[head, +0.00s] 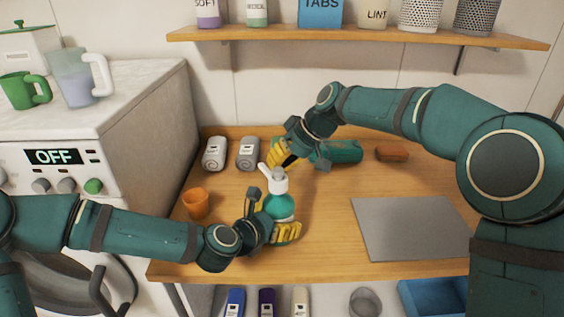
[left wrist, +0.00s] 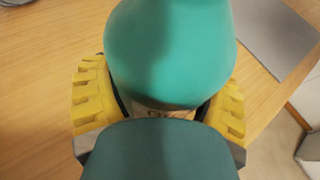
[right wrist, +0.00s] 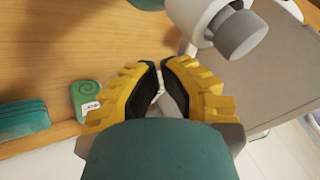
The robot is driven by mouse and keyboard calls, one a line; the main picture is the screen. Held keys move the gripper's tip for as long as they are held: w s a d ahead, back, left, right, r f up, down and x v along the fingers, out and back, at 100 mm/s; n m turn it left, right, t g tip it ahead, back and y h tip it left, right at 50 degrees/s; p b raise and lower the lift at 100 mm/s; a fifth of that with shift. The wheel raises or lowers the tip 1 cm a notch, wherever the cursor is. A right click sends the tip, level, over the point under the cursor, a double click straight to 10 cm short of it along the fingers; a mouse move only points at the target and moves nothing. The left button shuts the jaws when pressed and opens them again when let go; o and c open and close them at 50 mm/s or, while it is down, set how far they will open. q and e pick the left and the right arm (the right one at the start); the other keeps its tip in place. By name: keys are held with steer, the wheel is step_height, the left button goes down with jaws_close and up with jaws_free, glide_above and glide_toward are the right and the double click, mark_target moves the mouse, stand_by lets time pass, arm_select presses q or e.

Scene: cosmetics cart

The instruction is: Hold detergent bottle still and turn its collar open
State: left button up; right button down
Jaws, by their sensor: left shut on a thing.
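The detergent bottle (head: 280,204) stands upright on the wooden counter, teal with a white collar (head: 279,185) and a white spout pointing up and left. My left gripper (head: 282,231) is shut around the bottle's lower body; in the left wrist view the teal body (left wrist: 170,50) fills the space between the yellow fingers. My right gripper (head: 280,154) is just behind and above the bottle's top. In the right wrist view its fingertips (right wrist: 160,63) are close together, and the white and grey bottle top (right wrist: 237,32) lies beyond them, apart.
A grey mat (head: 412,228) lies on the right of the counter (head: 335,262). An orange cup (head: 196,203) stands left of the bottle. Two rolled grey towels (head: 247,153), a teal roll (head: 342,152) and a brown brush (head: 392,154) lie along the back. A shelf (head: 360,37) hangs above.

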mark_target(262, 168)
arm_select(q)
steer(key=shift+r, duration=0.1)
arm_select(e)
steer(key=shift+a, duration=0.15)
steer(key=a+n+g, duration=0.2)
steer(key=n, duration=0.1)
steer(key=shift+n, duration=0.3)
steer(key=a+n+g, duration=0.1)
steer(key=s+n+g, duration=0.1)
steer(key=n, duration=0.1)
steer(key=shift+a+n+g, duration=0.3)
steer(key=shift+a, duration=0.1)
steer(key=shift+s+a+n+g+h, duration=0.2)
steer(key=shift+a+n+g+h, duration=0.25)
steer(key=shift+n, duration=0.25)
steer(key=shift+s+a, duration=0.35)
steer(key=shift+s, duration=0.25)
steer(key=shift+a, duration=0.1)
steer(key=shift+s+d, duration=0.1)
steer(key=shift+d, duration=0.85)
steer(key=v, duration=0.7)
steer(key=shift+r, duration=0.25)
